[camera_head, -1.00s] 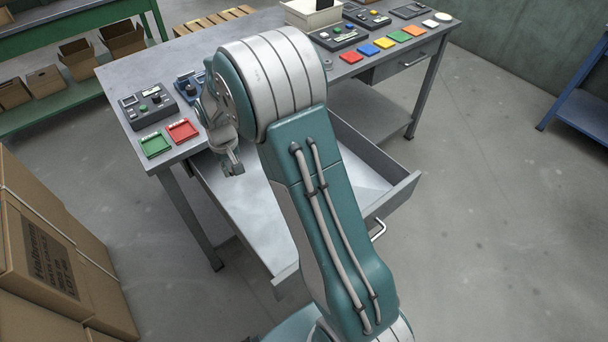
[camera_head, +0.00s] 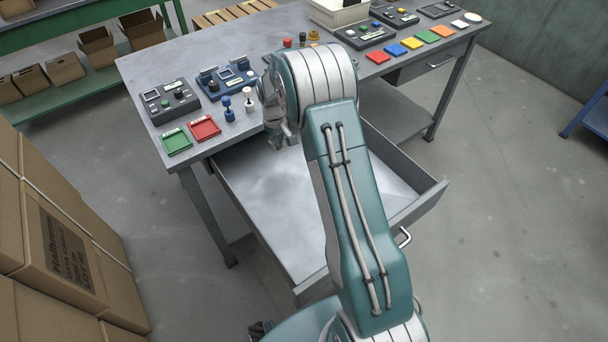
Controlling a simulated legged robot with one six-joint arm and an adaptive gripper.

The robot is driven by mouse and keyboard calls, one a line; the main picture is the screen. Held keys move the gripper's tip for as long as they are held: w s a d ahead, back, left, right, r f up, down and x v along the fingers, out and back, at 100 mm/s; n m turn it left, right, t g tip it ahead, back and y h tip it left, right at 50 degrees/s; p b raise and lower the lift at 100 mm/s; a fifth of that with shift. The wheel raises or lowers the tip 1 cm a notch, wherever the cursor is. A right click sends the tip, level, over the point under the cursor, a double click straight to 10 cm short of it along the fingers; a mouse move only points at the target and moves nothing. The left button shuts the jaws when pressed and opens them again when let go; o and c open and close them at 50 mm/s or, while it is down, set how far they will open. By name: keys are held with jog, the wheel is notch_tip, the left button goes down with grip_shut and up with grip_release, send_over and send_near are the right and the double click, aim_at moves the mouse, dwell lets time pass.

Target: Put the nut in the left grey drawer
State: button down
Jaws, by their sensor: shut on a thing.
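The left grey drawer (camera_head: 262,205) is pulled far out from under the workbench, and its pale floor looks empty where I can see it. My gripper (camera_head: 278,143) hangs over the back part of this open drawer, close to the bench's front edge. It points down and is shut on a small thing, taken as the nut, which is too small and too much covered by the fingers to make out. My arm hides the drawer's middle right part.
The grey bench top (camera_head: 180,58) holds a green tray (camera_head: 176,140), a red tray (camera_head: 204,128), a blue piece (camera_head: 228,108) and a white piece (camera_head: 249,98). Control boxes and coloured tiles stand farther along. The right drawer (camera_head: 425,65) is shut. Cartons (camera_head: 60,240) stand at left.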

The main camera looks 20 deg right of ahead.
jog(key=s+d+f, duration=0.1)
jog(key=f, duration=0.1)
jog(key=s+d+f, duration=0.3)
jog(key=s, duration=0.1)
jog(key=shift+s+d+f, duration=0.2)
jog(key=shift+d+f, duration=0.1)
jog(key=shift+f, duration=0.1)
jog(key=f, duration=0.2)
jog(key=s+f, duration=0.1)
jog(key=shift+d+f, duration=0.35)
jog(key=shift+d, duration=0.05)
jog(key=shift+f, duration=0.45)
jog(key=c, duration=0.6)
grip_release()
jog(key=shift+f, duration=0.1)
